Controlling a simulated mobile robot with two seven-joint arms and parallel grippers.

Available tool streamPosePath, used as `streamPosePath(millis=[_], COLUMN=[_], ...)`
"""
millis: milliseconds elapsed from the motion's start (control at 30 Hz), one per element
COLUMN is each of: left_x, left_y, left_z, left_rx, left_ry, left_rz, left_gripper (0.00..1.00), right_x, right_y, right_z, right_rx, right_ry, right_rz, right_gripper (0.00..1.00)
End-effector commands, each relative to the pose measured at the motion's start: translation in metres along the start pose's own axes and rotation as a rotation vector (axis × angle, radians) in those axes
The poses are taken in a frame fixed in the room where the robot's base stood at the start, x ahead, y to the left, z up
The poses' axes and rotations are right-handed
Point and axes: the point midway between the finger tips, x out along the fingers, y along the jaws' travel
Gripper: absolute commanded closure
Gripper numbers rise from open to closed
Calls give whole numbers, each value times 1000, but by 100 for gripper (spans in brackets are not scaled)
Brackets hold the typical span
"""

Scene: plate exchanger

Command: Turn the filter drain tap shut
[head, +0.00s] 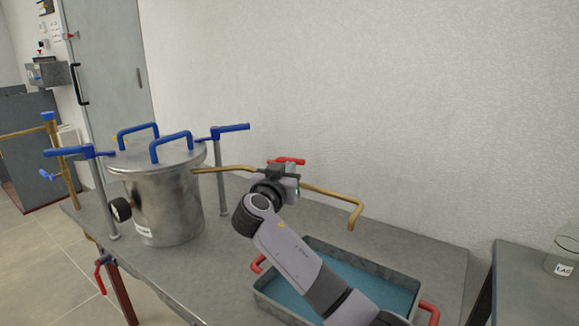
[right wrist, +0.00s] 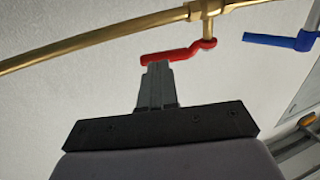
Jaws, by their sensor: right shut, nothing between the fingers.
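A red lever tap (head: 290,160) sits on the brass pipe (head: 330,194) that leads from the steel filter pot (head: 170,200). In the right wrist view the red lever (right wrist: 178,54) points left from its stem, roughly along the pipe. My right gripper (head: 285,170) is at the tap. Its shut fingers (right wrist: 157,72) are just below the free end of the lever, with nothing between them. I cannot tell whether they touch it. In the head view the gripper hides much of the tap. My left gripper is not in view.
The pipe's outlet bends down above a grey tray (head: 262,292) of blue liquid with red handles. Blue-handled clamps (head: 75,151) flank the pot. Another red lever (head: 101,275) hangs at the table's front left. A wall stands behind. A jar (head: 562,262) is on the right.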

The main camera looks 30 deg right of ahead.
Motion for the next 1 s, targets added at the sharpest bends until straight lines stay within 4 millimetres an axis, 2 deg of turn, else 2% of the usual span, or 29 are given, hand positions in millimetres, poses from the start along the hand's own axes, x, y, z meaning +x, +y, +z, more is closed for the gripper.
streamPosePath(millis=[200,667,1000], left_x=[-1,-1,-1], left_y=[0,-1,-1], left_z=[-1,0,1], left_rx=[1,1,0], left_ry=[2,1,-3], left_rz=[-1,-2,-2], left_gripper=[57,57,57], right_x=[14,16,25], right_y=[0,0,6], right_z=[0,1,2], right_rx=[0,0,-3], right_ry=[0,-1,-5], right_rz=[-1,-5,-131], right_gripper=[100,100,100])
